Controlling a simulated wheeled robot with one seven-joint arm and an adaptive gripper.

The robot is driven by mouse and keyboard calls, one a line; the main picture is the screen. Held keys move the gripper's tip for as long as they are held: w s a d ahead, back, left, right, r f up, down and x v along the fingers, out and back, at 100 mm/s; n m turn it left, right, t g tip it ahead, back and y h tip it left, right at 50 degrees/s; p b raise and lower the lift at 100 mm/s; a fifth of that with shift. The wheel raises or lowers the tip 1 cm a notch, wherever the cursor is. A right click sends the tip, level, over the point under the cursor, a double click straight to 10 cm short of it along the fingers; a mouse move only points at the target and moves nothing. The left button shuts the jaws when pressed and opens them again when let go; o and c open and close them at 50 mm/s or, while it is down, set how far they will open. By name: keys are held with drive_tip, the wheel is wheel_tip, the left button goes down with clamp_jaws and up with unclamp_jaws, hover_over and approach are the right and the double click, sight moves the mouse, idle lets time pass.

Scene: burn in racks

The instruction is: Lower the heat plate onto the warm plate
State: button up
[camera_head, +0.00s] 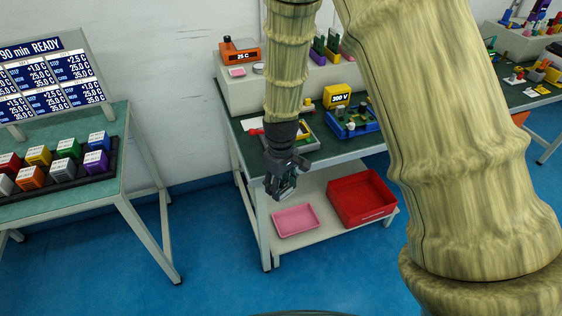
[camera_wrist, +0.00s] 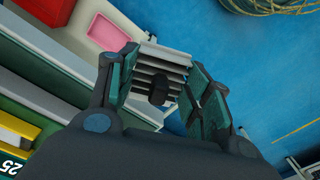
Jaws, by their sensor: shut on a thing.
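My gripper (camera_head: 281,186) hangs in front of the middle bench's front edge, above the floor. In the wrist view its fingers (camera_wrist: 165,88) are shut on a grey finned metal block, which I take as the heat plate (camera_wrist: 163,56). It has a black knob (camera_wrist: 158,90) between the fingers. In the head view the plate is mostly hidden by the fingers. I cannot tell for sure which thing is the warm plate; an orange unit reading 25 C (camera_head: 241,54) stands on the bench's raised shelf. The held plate is well apart from it.
The middle bench (camera_head: 355,148) bears a yellow 300 V box (camera_head: 337,96) and a blue tray (camera_head: 352,124). Its lower shelf holds a pink tray (camera_head: 296,220) and a red bin (camera_head: 361,198). A left table holds coloured blocks (camera_head: 67,148) in a black rack. Blue floor lies clear between.

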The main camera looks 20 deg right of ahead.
wheel_tip(320, 180, down, 7)
drive_tip(key=s+m, duration=0.2)
drive_tip(key=m, duration=0.3)
drive_tip(key=shift+a, duration=0.35)
